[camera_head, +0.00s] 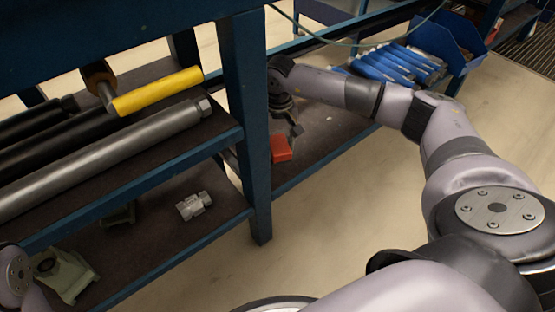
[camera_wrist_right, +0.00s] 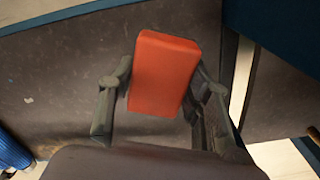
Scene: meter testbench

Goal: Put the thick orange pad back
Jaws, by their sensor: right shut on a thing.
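The thick orange pad (camera_wrist_right: 163,72) is an orange-red block between the two fingers of my right gripper (camera_wrist_right: 163,88) in the wrist view. The fingers are shut on its sides. In the head view my right gripper (camera_head: 288,120) points down over the lower shelf (camera_head: 325,125), just right of the blue post, and the pad (camera_head: 281,149) shows below it. I cannot tell whether the pad touches the shelf. Only a link of my left arm shows at the lower left edge; its gripper is out of view.
A blue post (camera_head: 247,130) stands close left of the pad. Several blue-handled items (camera_head: 390,62) and a blue bin (camera_head: 452,45) lie farther back on the shelf. On the left are a yellow-handled tool (camera_head: 160,91), a long metal bar (camera_head: 110,155) and a grey fitting (camera_head: 194,205).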

